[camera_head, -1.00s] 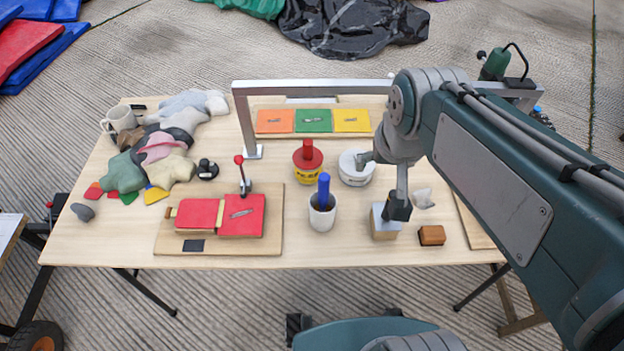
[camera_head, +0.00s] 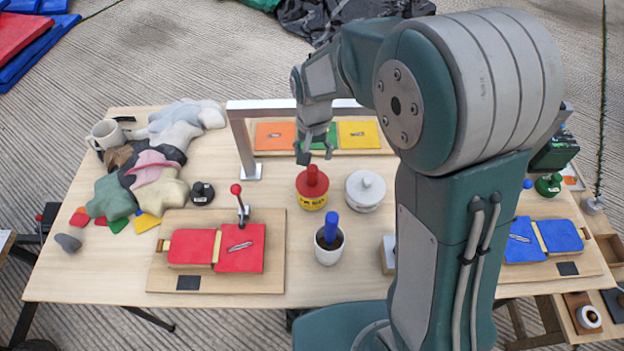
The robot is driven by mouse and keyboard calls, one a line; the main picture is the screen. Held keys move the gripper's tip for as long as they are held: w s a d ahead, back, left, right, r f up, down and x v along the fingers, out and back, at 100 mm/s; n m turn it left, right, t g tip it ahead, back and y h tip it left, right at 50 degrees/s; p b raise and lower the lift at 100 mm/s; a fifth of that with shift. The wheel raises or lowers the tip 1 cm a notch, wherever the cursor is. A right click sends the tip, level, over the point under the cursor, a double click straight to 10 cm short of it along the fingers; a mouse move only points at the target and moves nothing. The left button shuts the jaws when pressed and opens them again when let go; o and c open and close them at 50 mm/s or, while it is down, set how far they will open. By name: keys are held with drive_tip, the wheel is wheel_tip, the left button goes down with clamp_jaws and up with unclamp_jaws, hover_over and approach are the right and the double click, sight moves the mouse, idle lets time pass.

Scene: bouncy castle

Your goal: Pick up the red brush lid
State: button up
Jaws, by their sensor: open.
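The red brush lid (camera_head: 312,182) sits on a yellow pot (camera_head: 312,202) near the middle of the table, with its red knob pointing up. My gripper (camera_head: 315,155) is open and hangs just behind and above the red lid, with its fingers pointing down. It looks empty. In this view I cannot tell the exact height of the fingertips over the lid, and they appear apart from it.
A white lidded pot (camera_head: 366,192) stands right of the yellow pot. A white cup with a blue handle (camera_head: 328,240) stands in front. A metal frame (camera_head: 245,150) rises behind, by coloured panels (camera_head: 358,135). A red clamp board (camera_head: 270,225) lies left.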

sight(312, 168)
drive_tip(key=f, duration=0.8)
drive_tip(key=shift+s+a, duration=0.15)
drive_tip(key=shift+s, duration=0.1)
clamp_jaws()
